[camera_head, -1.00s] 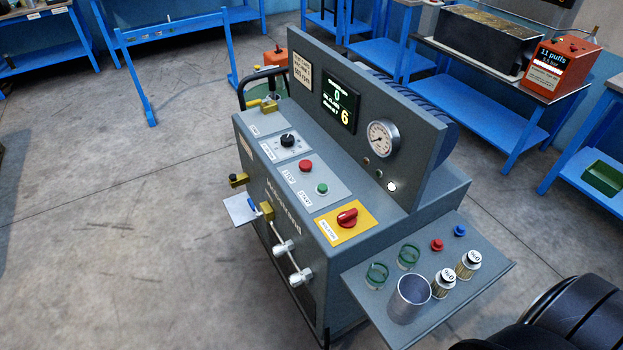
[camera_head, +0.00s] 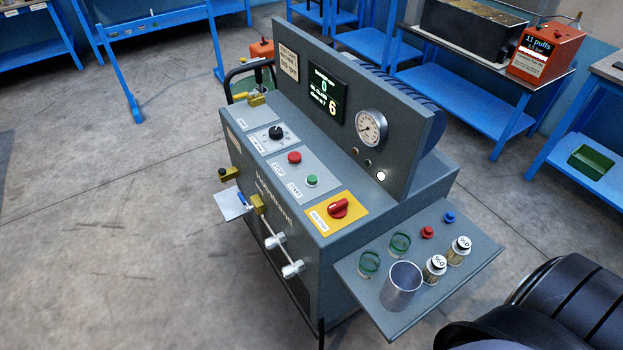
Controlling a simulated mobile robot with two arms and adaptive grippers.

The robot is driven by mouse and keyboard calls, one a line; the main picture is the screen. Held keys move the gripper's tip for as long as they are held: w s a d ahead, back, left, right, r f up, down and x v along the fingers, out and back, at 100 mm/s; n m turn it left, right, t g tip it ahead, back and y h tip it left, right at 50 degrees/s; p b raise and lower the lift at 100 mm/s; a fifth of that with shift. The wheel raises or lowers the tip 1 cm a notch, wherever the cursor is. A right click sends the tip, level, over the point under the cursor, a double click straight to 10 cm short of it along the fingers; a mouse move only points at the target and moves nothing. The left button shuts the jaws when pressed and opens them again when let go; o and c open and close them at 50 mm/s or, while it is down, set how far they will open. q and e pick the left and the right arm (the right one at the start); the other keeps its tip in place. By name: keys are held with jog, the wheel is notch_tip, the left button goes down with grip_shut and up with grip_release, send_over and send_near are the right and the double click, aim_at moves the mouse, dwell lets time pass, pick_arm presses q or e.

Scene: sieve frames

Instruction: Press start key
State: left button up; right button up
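The green start key (camera_head: 312,181) sits on the sloped grey panel of the machine (camera_head: 330,270), with a START label beside it. The red stop button (camera_head: 294,158) is just behind it to the left. The red rotary switch (camera_head: 338,208) on a yellow plate is in front of it to the right. The display (camera_head: 327,93) on the upright panel shows 0 and 6. A round gauge (camera_head: 371,127) and a lit white lamp (camera_head: 381,176) are to its right. Neither gripper is visible; nothing touches the start key.
A side shelf (camera_head: 462,270) on the machine's right holds a metal cup (camera_head: 401,287), two green rings, two weights marked 960 and small red and blue pieces. Blue benches and an orange box (camera_head: 546,54) stand behind. The floor at left is clear. A black part of mine fills the lower right.

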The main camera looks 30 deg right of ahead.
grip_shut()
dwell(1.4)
